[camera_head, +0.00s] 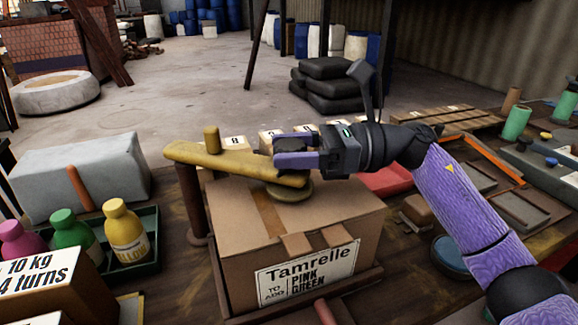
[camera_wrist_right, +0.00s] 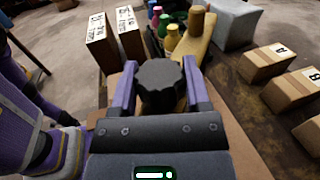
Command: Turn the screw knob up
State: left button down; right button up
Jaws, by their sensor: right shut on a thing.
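The dark lobed screw knob (camera_wrist_right: 160,84) sits between the two purple fingers of my right gripper (camera_wrist_right: 160,90) in the right wrist view. In the head view my right gripper (camera_head: 290,152) reaches in from the right and is shut on the knob, which its fingers mostly hide. The knob is at the right end of a yellow press arm (camera_head: 225,161), which also shows in the right wrist view (camera_wrist_right: 197,48). My left gripper is not in view.
A dark post (camera_head: 190,200) carries the press arm. Pink, green and yellow bottles (camera_head: 125,232) stand in a green tray at left, near a grey block (camera_head: 85,172). Small lettered boxes (camera_head: 236,143) stand behind the press. A red tray (camera_head: 388,180) lies at right.

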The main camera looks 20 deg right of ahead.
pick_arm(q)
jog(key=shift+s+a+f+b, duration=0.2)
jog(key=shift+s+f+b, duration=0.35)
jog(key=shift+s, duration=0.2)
pick_arm(e)
jog(key=shift+n+g+y, duration=0.3)
jog(key=shift+n+g, duration=0.6)
jog(key=shift+g, duration=0.5)
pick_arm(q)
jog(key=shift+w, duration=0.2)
pick_arm(e)
jog(key=o, duration=1.3)
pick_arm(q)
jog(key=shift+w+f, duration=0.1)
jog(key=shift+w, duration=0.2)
pick_arm(e)
jog(key=d, duration=0.3)
jog(key=d+p, duration=0.1)
jog(key=d, duration=0.4)
jog(key=shift+s+d, duration=0.3)
jog(key=shift+d, duration=0.1)
jog(key=shift+s+d, duration=0.1)
jog(key=shift+d, duration=0.45)
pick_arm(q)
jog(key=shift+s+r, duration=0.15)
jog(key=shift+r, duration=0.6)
